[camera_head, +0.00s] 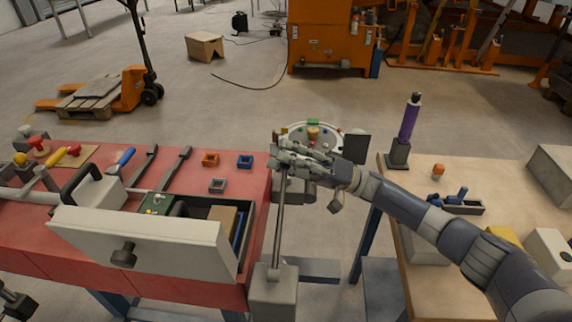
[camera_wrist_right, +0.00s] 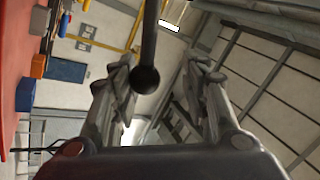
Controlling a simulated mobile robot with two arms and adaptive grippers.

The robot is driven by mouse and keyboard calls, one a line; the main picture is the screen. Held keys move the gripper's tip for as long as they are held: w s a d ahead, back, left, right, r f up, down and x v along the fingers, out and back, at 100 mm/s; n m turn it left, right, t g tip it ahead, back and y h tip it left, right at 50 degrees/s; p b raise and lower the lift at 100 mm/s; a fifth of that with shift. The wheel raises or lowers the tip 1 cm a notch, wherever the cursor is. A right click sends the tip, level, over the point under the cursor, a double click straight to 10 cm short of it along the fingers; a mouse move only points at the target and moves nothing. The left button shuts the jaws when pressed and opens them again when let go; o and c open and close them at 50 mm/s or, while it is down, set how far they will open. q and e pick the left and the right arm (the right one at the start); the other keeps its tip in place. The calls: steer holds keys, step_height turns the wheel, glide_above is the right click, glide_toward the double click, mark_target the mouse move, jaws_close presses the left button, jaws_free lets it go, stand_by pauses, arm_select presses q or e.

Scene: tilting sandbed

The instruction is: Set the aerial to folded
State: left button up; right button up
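The aerial looks to be a thin grey rod (camera_head: 279,222) standing nearly upright from a grey block (camera_head: 273,292) in the gap between the two tables. My right gripper (camera_head: 285,158) is at the rod's top end in the head view and hides the tip. In the right wrist view its fingers (camera_wrist_right: 160,88) are spread, with a dark rod (camera_wrist_right: 148,40) ending in a round ball between them. Clear space shows on both sides of the ball, and I see no finger touching it.
A red table (camera_head: 180,280) at left holds a box with a large pale front panel (camera_head: 140,238), tools and small coloured blocks. A wooden table (camera_head: 440,285) at right carries a purple-handled post (camera_head: 409,122). A round tray (camera_head: 340,133) stands behind my gripper.

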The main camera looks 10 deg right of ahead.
step_height(320, 180, up, 7)
steer(key=shift+d+r, duration=0.1)
steer(key=shift+r, duration=0.1)
steer(key=shift+c, duration=0.3)
